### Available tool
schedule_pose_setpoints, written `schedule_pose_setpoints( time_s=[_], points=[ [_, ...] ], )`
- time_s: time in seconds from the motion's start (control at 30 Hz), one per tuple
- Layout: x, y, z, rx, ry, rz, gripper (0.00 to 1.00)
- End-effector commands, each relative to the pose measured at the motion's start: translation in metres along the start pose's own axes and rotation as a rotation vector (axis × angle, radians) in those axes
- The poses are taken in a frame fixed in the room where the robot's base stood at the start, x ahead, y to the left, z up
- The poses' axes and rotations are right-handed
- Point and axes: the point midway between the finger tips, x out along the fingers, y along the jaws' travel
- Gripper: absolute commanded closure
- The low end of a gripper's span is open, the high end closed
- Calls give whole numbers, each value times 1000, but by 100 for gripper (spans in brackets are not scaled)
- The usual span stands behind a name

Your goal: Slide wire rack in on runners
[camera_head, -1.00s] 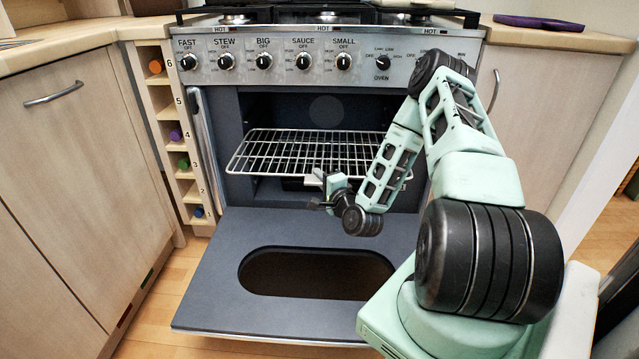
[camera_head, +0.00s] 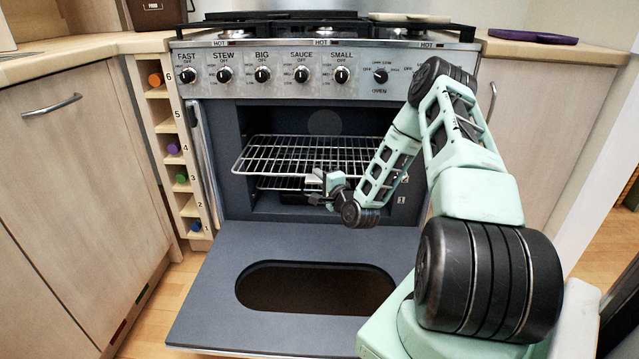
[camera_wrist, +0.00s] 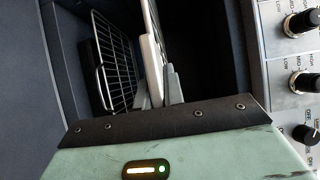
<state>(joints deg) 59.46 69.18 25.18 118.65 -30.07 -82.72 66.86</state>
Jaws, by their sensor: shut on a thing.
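The wire rack (camera_head: 290,156) lies roughly level across the oven opening, its back part inside the cavity and its front edge toward me. My gripper (camera_head: 322,182) is shut on the rack's front edge, right of its middle. In the wrist view, turned sideways, the gripper fingers (camera_wrist: 158,90) close on the rack (camera_wrist: 155,28), which shows nearly edge-on. I cannot tell whether the rack's sides sit on the runners, as the right side is partly hidden by my arm.
A second wire rack (camera_head: 278,184) lies lower in the oven and also shows in the wrist view (camera_wrist: 115,65). The oven door (camera_head: 215,285) is folded down in front. The knob panel (camera_head: 300,75) is above the opening. A bottle rack (camera_head: 185,180) stands at left.

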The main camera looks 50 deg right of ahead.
Motion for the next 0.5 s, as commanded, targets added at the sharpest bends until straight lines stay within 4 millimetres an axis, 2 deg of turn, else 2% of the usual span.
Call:
schedule_pose_setpoints(
  time_s=[0.5],
  points=[
    [33, -1, -20, -3, -1, -6, 100]
  ],
)
